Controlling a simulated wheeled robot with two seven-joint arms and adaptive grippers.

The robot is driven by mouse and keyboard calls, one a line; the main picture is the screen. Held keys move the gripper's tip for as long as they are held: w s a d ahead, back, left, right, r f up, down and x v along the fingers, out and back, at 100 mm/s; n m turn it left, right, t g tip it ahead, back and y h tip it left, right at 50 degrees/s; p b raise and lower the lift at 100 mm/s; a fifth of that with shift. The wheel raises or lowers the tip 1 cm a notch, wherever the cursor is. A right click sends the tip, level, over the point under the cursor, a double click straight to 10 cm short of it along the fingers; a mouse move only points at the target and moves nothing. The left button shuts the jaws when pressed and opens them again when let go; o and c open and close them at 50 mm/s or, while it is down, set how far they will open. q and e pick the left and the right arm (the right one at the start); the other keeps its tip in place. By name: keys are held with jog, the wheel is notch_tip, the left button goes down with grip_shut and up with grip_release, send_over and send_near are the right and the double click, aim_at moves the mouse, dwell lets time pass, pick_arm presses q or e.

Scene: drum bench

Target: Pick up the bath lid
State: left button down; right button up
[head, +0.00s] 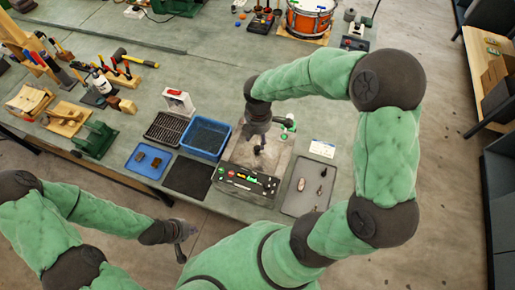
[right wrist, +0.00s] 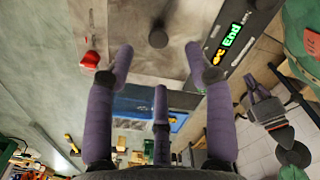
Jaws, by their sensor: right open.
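The bath lid (head: 273,158) is a flat grey plate on top of the bath, a box with a dark control panel (head: 243,181) along its near side. A dark round knob (head: 257,150) stands on the lid. In the right wrist view the knob (right wrist: 158,38) shows ahead, between and beyond the fingertips. My right gripper (head: 257,142) is above the lid near the knob. Its fingers (right wrist: 158,62) are spread open with nothing between them. My left gripper (head: 182,245) hangs off the near side of the bench, away from the bath; its opening is unclear.
A blue bin (head: 205,137) and a black rack (head: 166,128) stand left of the bath. A blue tray (head: 148,161) and a dark mat (head: 187,177) lie nearer. A grey tray (head: 309,187) with small parts lies to the right. A drum (head: 309,18) stands far back.

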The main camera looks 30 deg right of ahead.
aim_at(257, 147)
notch_tip(257, 147, down, 2)
jog(key=shift+f, duration=0.2)
jog(key=shift+w+d+f, duration=0.1)
jog(key=shift+w+f, duration=0.1)
jog(key=shift+f, duration=0.2)
jog(key=shift+s+f, duration=0.1)
jog(key=shift+f, duration=0.1)
notch_tip(257, 147, down, 4)
jog(key=shift+f+b, duration=0.25)
jog(key=shift+b, duration=0.3)
grip_shut()
